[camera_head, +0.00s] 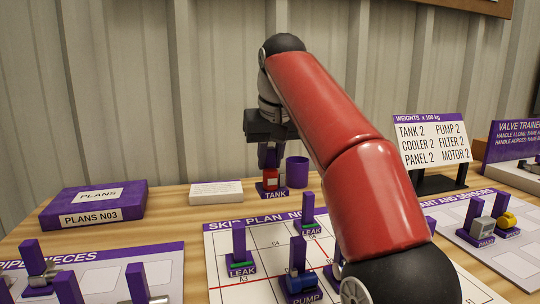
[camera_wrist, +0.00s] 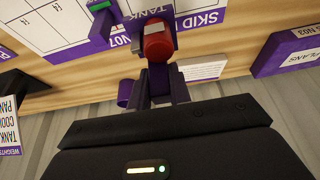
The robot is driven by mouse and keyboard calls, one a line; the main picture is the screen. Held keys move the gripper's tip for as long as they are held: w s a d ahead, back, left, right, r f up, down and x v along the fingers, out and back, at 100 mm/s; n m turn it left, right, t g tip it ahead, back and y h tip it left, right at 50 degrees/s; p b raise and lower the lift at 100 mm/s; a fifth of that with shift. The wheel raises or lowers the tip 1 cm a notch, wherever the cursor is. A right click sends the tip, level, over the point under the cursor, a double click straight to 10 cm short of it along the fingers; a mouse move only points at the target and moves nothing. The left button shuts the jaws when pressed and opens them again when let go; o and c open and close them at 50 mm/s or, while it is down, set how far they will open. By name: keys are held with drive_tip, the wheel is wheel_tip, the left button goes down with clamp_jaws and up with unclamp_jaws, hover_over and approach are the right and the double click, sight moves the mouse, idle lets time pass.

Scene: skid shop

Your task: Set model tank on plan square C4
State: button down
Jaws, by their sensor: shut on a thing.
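The model tank (camera_head: 270,180) is a red cylinder on a purple base marked TANK, with a purple upright grip. It stands upright behind the skid plan board, near the table's back edge. My gripper (camera_head: 269,152) is shut on its grip from above. In the wrist view the tank (camera_wrist: 157,46) hangs at the fingertips (camera_wrist: 158,82). I cannot tell whether its base touches the table. The white skid plan board (camera_head: 214,250) lies in front. A small label that looks like C4 (camera_head: 275,231) shows on its back row; my arm hides the board's right part.
LEAK models (camera_head: 239,258) (camera_head: 307,222) and a PUMP model (camera_head: 298,275) stand on the board. A purple cup (camera_head: 297,172) is close right of the tank. A white card (camera_head: 215,192) and a purple PLANS box (camera_head: 95,207) lie left. A weights sign (camera_head: 432,140) stands right.

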sight(270, 182)
drive_tip(key=shift+f, duration=0.15)
drive_tip(key=shift+f+b, duration=2.3)
drive_tip(key=shift+f, duration=0.35)
drive_tip(key=shift+f+b, duration=1.2)
drive_tip(key=shift+f, duration=0.6)
drive_tip(key=shift+f, duration=0.65)
drive_tip(key=c, duration=1.2)
unclamp_jaws()
drive_tip(key=shift+r+p, duration=0.6)
drive_tip(key=shift+p, duration=0.05)
